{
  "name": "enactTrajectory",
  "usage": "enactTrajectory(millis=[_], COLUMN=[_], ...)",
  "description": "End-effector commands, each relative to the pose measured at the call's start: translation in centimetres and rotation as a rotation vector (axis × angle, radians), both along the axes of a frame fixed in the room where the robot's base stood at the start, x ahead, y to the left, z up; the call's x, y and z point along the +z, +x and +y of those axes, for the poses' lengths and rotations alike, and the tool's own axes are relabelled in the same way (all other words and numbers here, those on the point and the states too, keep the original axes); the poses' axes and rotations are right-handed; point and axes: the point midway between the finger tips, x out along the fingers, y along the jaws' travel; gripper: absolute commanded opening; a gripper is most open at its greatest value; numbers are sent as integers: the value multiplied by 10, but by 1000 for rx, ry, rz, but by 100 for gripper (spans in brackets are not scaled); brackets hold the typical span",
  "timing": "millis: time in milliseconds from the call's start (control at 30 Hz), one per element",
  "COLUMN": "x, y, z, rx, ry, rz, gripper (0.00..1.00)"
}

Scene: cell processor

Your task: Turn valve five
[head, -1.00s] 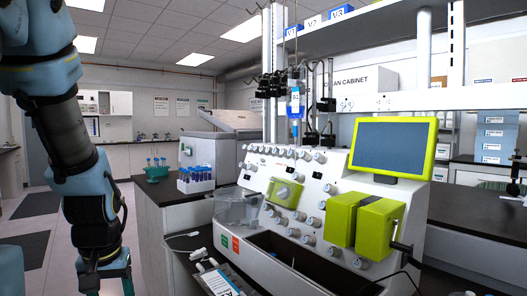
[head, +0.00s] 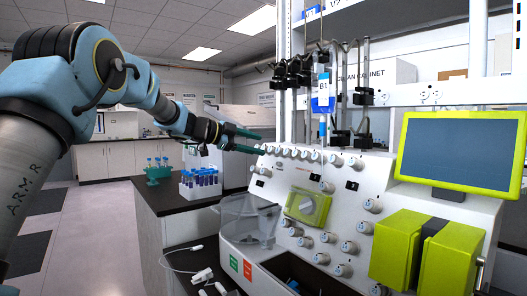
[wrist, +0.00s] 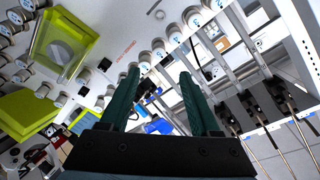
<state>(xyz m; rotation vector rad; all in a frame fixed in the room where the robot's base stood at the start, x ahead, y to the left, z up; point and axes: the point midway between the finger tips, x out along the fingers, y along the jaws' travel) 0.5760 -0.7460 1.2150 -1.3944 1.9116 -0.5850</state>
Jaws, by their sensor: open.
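The cell processor (head: 275,180) has a row of small round valve knobs (head: 316,156) along its top edge and more knobs (head: 348,247) lower on its front. My gripper (head: 250,142) is just left of the top row's left end, fingers pointing right, apart and empty. In the wrist view my gripper (wrist: 158,72) has its two green fingers spread, with the row of blue-labelled knobs (wrist: 158,48) beyond the tips. I see no contact with a knob.
A yellow-green knob block (head: 308,206), yellow-green boxes (head: 397,247) and a screen (head: 462,150) are on the machine. A bag labelled B1 (head: 323,92) hangs above the knob row. A rack of blue-capped tubes (head: 201,183) stands on the counter at left.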

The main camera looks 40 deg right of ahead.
Motion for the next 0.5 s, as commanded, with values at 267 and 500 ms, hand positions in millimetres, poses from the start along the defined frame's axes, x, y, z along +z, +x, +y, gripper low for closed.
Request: enactTrajectory(millis=[267, 500], x=[-7, -19], y=[-11, -20], z=[-30, -72], rx=[-24, -22], ry=[6, 5], rz=[-5, -6], gripper=[63, 63])
